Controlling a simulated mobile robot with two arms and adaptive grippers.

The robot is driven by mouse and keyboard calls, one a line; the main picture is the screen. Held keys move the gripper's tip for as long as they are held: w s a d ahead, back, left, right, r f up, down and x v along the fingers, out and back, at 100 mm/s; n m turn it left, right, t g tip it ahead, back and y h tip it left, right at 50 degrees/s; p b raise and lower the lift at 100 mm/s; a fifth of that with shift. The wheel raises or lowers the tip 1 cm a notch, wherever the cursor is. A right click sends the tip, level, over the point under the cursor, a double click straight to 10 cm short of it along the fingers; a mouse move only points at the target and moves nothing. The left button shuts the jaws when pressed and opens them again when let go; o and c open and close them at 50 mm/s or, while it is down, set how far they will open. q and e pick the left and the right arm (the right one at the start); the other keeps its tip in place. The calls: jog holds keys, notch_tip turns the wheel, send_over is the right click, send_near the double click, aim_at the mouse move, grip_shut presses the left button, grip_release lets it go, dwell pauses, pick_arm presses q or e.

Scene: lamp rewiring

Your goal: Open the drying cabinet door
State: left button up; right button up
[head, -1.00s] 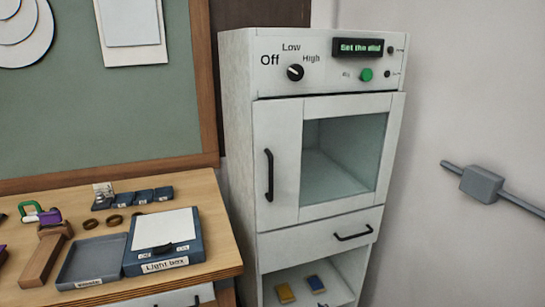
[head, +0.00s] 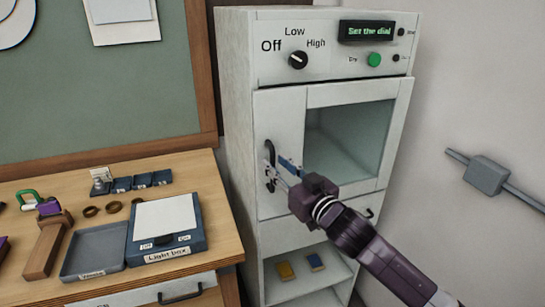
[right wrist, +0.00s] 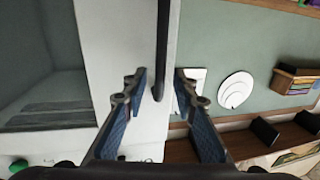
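The white drying cabinet (head: 235,130) stands right of the table. Its glazed door (head: 284,116) looks shut, with a black vertical handle (head: 268,153) on its left side. My right gripper (head: 277,170) comes in from the lower right and is at the handle's lower part. In the right wrist view, its two blue-padded fingers (right wrist: 160,92) are apart, with the handle (right wrist: 162,45) between their tips. A gap shows on both sides of the handle, so the gripper is open. My left gripper is not in view.
Below the door are a drawer with a black handle (head: 369,212) and an open shelf with a yellow (head: 285,271) and a blue item (head: 315,262). The table at left holds a light box (head: 166,219) and a grey tray (head: 95,255). A grey wall box (head: 486,176) is at right.

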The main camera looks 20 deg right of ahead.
jog(key=shift+x, duration=1.3)
jog(key=shift+c, duration=0.4)
grip_shut()
